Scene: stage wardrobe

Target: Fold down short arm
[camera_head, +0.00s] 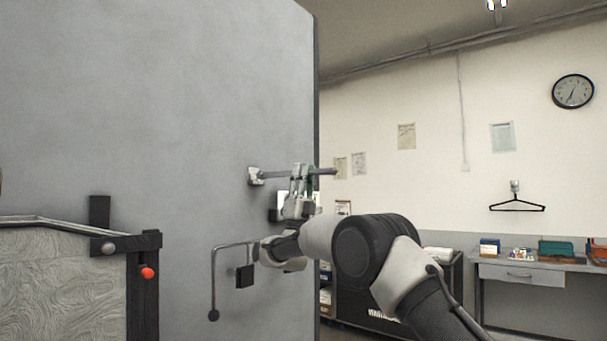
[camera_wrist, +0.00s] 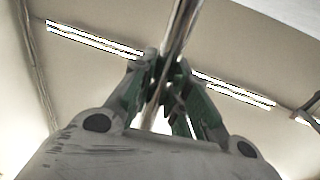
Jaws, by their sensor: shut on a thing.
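A short metal arm (camera_head: 325,171) sticks out to the right, nearly level, from a pale bracket (camera_head: 255,176) on the grey panel. My gripper (camera_head: 300,174) comes up from below and is shut around this arm, between the bracket and its dark free end. In the wrist view the arm is a shiny rod (camera_wrist: 181,28) that runs up and away between the green-grey fingers of my gripper (camera_wrist: 163,80). The fingers hide part of the rod. A dark plate behind my gripper is partly covered.
The tall grey panel (camera_head: 160,110) fills the left. A thin bent rod with a ball end (camera_head: 213,315) and a black block (camera_head: 245,276) are low on it. A framed board with a red knob (camera_head: 147,273) stands at lower left. A desk (camera_head: 540,275) and hanger (camera_head: 516,206) are far right.

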